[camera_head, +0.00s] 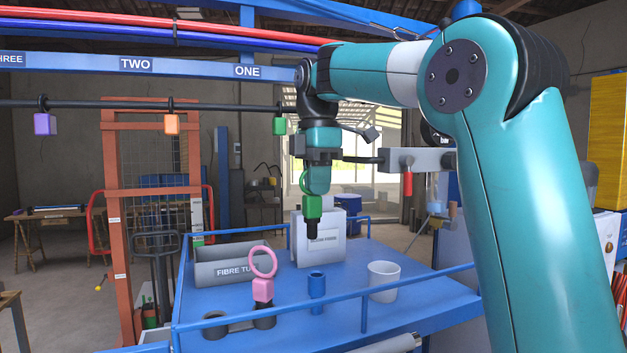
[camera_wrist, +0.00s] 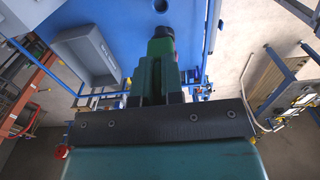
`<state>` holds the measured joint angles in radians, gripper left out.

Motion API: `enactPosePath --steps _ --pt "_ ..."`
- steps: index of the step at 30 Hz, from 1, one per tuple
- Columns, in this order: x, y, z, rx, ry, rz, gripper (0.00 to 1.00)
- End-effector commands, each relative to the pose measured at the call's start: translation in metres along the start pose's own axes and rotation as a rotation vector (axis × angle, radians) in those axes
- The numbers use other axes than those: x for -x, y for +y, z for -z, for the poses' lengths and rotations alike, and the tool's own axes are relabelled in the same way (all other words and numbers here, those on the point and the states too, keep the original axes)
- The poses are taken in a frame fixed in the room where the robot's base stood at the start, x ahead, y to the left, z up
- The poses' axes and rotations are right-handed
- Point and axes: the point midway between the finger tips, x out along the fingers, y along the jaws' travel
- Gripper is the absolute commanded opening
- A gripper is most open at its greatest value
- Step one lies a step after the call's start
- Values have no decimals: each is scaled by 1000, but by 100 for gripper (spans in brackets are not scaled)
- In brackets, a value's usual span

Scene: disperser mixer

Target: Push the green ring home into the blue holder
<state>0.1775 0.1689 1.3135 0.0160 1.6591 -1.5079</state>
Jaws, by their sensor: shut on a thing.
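My gripper (camera_head: 316,182) is shut on the green ring (camera_head: 313,207), which has a block body and a dark plug end pointing down. In the wrist view the green ring (camera_wrist: 155,62) sits between the jaws, its dark end away from me; the jaws hide part of it. The blue holder (camera_head: 317,287) stands upright on the blue table. The plug end hangs above the holder, clearly apart from it. In the wrist view the blue holder (camera_wrist: 160,5) shows at the top edge, beyond the dark end.
A pink ring (camera_head: 263,290) stands in a dark holder left of the blue one. A white cup (camera_head: 383,281) is to the right. A grey bin (camera_head: 232,265) and a white box (camera_head: 322,243) stand behind. A blue rail (camera_head: 420,286) runs along the table's front.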

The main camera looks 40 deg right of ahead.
Motion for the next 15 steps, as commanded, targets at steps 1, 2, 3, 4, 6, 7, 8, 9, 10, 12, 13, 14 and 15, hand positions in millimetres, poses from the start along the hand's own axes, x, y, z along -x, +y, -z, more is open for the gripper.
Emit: enactPosePath --steps 1,2,3,4,6,7,8,9,10,12,13,14,15 --pt "0 0 -2 -4 0 -1 0" --pt "0 0 -4 -6 0 -1 0" --pt "0 0 -7 -11 0 -1 0" --pt "0 0 -9 -14 0 -1 0" --pt "0 0 -13 -20 0 -1 0" --pt "0 0 -14 -23 0 -1 0" --pt "0 -1 -15 -25 0 -1 0" --pt "0 -1 -17 -27 0 -1 0" --pt "0 -1 -17 -28 0 -1 0" --pt "0 -1 -19 -29 0 -1 0" --pt "0 -1 -20 -30 1 -1 0" --pt "0 -1 -21 -30 1 -1 0" --pt "-1 -1 -22 -29 1 0 0"
